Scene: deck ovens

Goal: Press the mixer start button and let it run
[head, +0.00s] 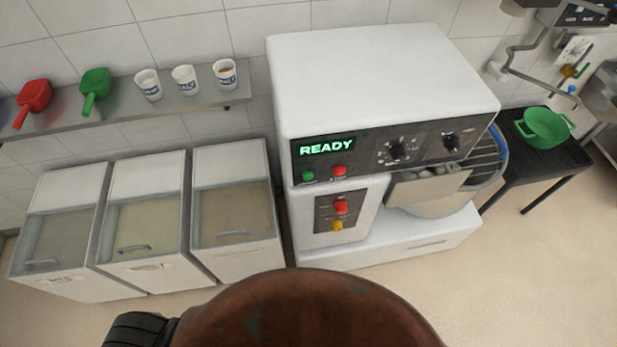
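The white mixer (375,75) stands against the wall in the middle of the head view. Its display (326,147) shows READY in green letters. Below the display sit a green button (308,176) and a red button (339,171). Two dark knobs, a left one (396,152) and a right one (450,142), are on the same black panel. A lower panel carries a red control (340,207) and a yellow one (337,225). The steel bowl (440,207) is under the head at the right, partly behind a guard. Neither gripper shows.
Three lidded white bins, one of them nearest the mixer (236,264), stand at the left. A wall shelf (120,119) holds red and green scoops and paper cups. A green pot (545,128) sits on a black stand at the right. Floor at front right is clear.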

